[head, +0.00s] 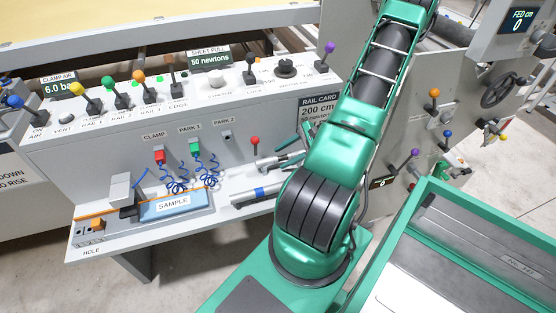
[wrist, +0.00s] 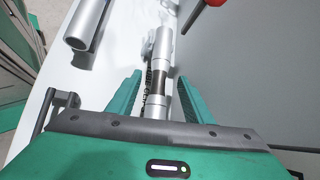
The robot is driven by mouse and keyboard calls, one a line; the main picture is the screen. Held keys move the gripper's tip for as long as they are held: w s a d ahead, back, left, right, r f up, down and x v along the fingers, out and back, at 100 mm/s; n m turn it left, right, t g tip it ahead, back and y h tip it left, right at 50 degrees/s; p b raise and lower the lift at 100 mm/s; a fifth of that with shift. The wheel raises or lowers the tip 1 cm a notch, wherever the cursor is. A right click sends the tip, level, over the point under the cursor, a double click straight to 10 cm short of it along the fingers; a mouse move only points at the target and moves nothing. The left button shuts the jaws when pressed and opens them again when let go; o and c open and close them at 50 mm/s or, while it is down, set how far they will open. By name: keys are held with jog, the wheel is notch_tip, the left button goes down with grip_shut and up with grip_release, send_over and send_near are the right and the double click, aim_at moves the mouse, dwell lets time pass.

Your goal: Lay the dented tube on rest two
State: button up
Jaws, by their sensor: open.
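My gripper (wrist: 157,98) is open, its green fingers on either side of a silver tool (wrist: 161,48) with a dark middle section. I see gaps beside the tool, so it is not clamped. A silver tube (wrist: 86,24) with an open end lies to the left in the wrist view, outside the fingers. In the head view a silver tube with a blue band (head: 254,196) lies on the pale shelf, below a silver tool (head: 274,162). I see no clear dent on either tube view. I cannot make out rest two. My arm hides part of the shelf's right side.
A red-knobbed lever (head: 255,141) stands behind the tool; its red knob shows in the wrist view (wrist: 208,4). The control panel (head: 100,150) rises behind the shelf. A blue sample pad (head: 160,211) and coiled blue leads (head: 177,185) are left. A green-rimmed tray (head: 428,186) is right.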

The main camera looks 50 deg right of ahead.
jog(key=shift+c, duration=0.7)
grip_shut()
jog(key=shift+w+r, duration=0.1)
jog(key=shift+r, duration=0.1)
